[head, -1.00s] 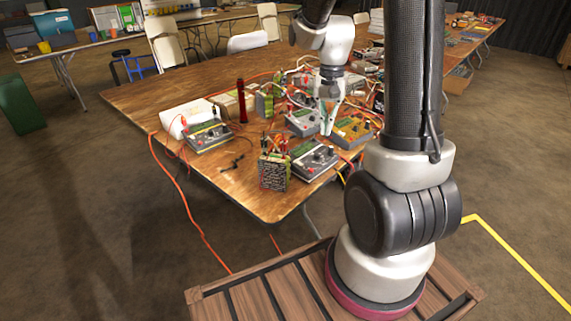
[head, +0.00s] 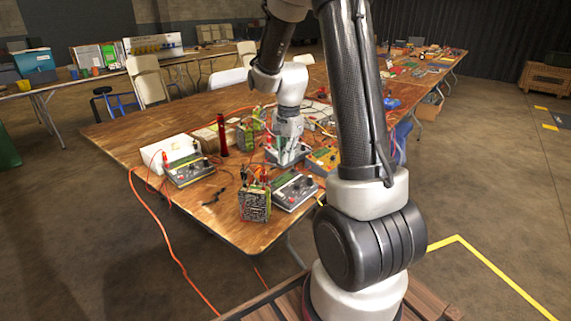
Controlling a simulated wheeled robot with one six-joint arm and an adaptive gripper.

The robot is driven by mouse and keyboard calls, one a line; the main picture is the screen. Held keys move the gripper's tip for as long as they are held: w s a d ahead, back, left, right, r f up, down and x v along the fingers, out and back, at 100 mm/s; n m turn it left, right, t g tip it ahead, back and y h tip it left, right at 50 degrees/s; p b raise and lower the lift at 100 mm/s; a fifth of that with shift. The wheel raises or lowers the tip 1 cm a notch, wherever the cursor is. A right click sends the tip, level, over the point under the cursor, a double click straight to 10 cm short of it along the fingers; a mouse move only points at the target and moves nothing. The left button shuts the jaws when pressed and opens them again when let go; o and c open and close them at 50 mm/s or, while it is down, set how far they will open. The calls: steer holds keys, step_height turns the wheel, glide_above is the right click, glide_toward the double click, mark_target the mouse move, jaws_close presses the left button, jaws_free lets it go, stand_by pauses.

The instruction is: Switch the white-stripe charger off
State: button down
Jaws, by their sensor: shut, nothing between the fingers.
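Several small grey chargers with knobs and green displays stand on the wooden table. One charger (head: 288,157) is in the middle, partly hidden by my gripper (head: 286,145), which points down over it with its fingers shut and empty. I cannot tell whether the fingertips touch it. Another grey charger (head: 294,191) with a pale front edge lies nearer the table's front. A charger with a yellow front edge (head: 190,170) lies at the left, and an orange-yellow one (head: 323,159) lies to the right. At this size I cannot tell surely which has the white stripe, nor any switch position.
A dark battery pack with red plugs (head: 255,204) stands at the table's front edge. A red upright cylinder (head: 222,136) and a white box (head: 170,152) stand to the left. Red and orange cables (head: 160,235) cross the table and hang off it. The table's front-left is mostly clear.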

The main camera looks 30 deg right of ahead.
mark_target(282, 193)
steer(key=f, duration=1.2)
steer(key=shift+w+a, duration=0.1)
steer(key=shift+w, duration=0.2)
steer(key=shift+s+f, duration=0.4)
steer(key=shift+f, duration=0.1)
steer(key=shift+w, duration=0.15)
steer(key=shift+w+a+r, duration=0.2)
steer(key=shift+w, duration=0.5)
steer(key=shift+r, duration=0.1)
